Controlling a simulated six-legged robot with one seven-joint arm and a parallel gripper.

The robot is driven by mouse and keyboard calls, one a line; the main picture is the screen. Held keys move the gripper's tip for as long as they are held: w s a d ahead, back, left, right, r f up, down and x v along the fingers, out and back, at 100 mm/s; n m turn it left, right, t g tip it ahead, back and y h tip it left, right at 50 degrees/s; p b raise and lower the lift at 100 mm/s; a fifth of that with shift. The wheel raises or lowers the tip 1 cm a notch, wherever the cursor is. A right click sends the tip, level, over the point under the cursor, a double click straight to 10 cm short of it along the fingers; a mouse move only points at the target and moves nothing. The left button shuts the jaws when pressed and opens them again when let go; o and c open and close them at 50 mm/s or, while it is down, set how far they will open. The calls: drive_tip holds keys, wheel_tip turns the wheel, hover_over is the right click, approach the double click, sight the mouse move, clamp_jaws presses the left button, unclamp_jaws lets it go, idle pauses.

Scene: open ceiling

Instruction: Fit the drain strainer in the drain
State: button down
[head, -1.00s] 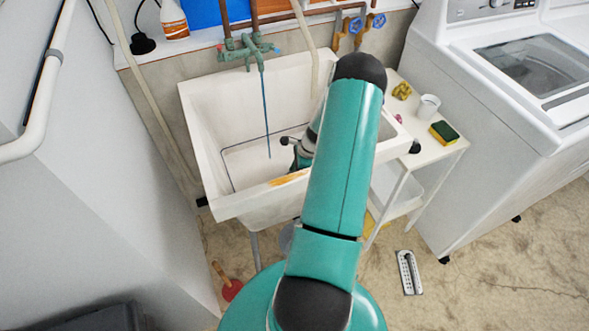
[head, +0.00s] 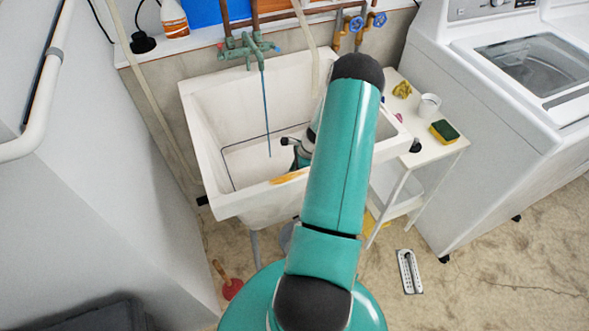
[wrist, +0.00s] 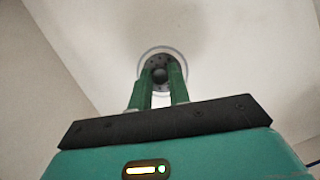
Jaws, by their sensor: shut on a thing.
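In the wrist view, my gripper (wrist: 161,84) points down into the sink with its two green fingers close together. The fingers are shut on the dark round strainer (wrist: 160,59), by its central knob. A pale ring, the drain (wrist: 142,61), shows around the strainer on the sink floor. The strainer looks lined up with the ring, but I cannot tell if it is seated or just above. In the head view, the white sink (head: 225,115) holds my wrist, and my arm hides the strainer and drain.
A side table (head: 440,149) to the right holds a sponge (head: 444,131) and a white cup (head: 428,106). A washer (head: 505,130) stands beyond it. A plunger (head: 231,288) is on the floor.

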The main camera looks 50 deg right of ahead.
drive_tip(key=shift+f, duration=0.35)
drive_tip(key=c, duration=1.2)
unclamp_jaws()
drive_tip(key=shift+c, duration=0.2)
drive_tip(key=v, duration=1.3)
drive_tip(key=shift+d+r, duration=0.15)
drive_tip(key=shift+r, duration=0.2)
drive_tip(key=shift+s, duration=0.1)
